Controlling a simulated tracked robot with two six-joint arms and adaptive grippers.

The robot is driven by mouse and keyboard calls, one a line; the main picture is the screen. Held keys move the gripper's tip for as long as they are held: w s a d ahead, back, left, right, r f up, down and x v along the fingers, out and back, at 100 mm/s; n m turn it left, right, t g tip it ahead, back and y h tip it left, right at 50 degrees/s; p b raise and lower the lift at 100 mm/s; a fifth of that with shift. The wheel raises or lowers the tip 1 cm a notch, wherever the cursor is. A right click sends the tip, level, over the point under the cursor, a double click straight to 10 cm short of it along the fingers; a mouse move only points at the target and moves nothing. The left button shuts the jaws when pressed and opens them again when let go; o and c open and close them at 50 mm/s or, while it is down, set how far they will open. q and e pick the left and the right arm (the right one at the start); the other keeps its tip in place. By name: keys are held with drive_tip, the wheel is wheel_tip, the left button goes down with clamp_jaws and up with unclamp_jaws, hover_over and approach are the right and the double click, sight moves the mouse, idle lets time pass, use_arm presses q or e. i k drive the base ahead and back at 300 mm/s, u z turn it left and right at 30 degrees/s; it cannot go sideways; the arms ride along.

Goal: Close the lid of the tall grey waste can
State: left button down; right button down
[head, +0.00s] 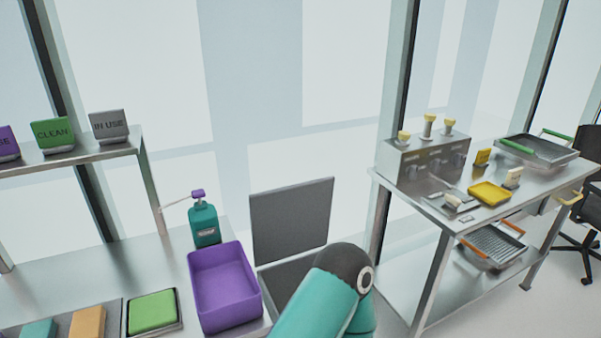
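The tall grey waste can (279,277) stands between the left counter and the right table, and only its top part shows. Its dark grey lid (291,219) is open and stands upright at the back of the can. My teal arm comes in from the bottom and covers the front right of the can. No gripper fingers show in the head view, so I cannot see either gripper.
A purple bin (223,287) and a teal bottle (204,224) stand on the steel counter just left of the can. A steel table (400,203) with trays and a knobbed box stands to the right. A black chair (590,205) is at the far right.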

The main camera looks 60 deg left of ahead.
sight(288, 220)
drive_tip(key=u, duration=0.25)
drive_tip(key=i, duration=0.75)
drive_tip(key=u, duration=0.6)
drive_tip(key=k, duration=0.95)
drive_tip(key=u, duration=0.2)
drive_tip(key=i, duration=0.95)
drive_tip(key=z, duration=0.1)
